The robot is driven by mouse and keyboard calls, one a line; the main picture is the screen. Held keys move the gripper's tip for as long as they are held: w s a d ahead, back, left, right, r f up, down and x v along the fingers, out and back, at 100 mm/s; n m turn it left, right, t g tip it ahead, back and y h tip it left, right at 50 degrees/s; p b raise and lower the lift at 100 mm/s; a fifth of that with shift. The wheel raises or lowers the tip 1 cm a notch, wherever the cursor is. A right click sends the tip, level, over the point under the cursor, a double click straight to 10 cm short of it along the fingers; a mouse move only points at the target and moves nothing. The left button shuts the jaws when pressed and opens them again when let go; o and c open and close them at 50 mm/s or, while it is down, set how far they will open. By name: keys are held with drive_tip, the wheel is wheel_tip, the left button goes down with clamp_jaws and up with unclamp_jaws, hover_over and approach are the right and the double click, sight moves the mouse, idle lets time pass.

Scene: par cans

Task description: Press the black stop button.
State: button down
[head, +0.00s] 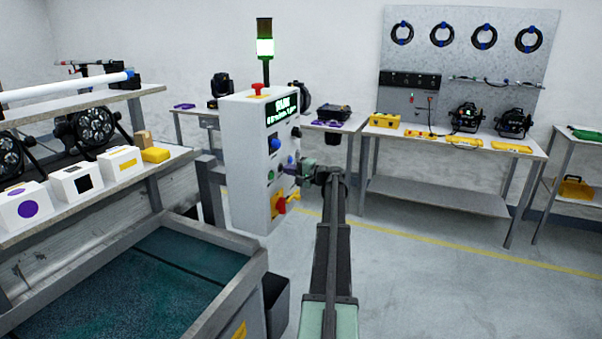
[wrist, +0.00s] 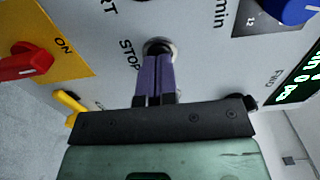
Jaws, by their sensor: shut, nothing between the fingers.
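The stop button (wrist: 158,44) is a dark round button in a pale ring beside the word STOP on the grey control panel (wrist: 195,30). My gripper (wrist: 157,60) is shut and empty, its two purple fingers side by side. In the wrist view the fingertips overlap the button's lower edge and hide part of it. I cannot tell whether they touch it or whether it is pushed in. In the head view my gripper (head: 292,171) is at the right face of the white control box (head: 243,150), and the stop button cannot be made out there.
Near the button are a red switch (wrist: 27,62) on a yellow ON plate, a yellow lever (wrist: 70,103), a blue knob (wrist: 290,10) and a lit display (wrist: 300,80). A grey-rimmed bin (head: 225,305) stands at the front left. The floor to the right is clear.

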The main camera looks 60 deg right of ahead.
drive_tip(key=shift+w, duration=0.25)
drive_tip(key=shift+w, duration=0.1)
drive_tip(key=shift+w+a+r, duration=0.1)
drive_tip(key=shift+w+r, duration=0.05)
drive_tip(key=shift+w, duration=0.4)
drive_tip(key=s+d, duration=0.2)
drive_tip(key=s, duration=1.2)
drive_tip(key=shift+s+d, duration=0.25)
drive_tip(key=shift+d, duration=0.15)
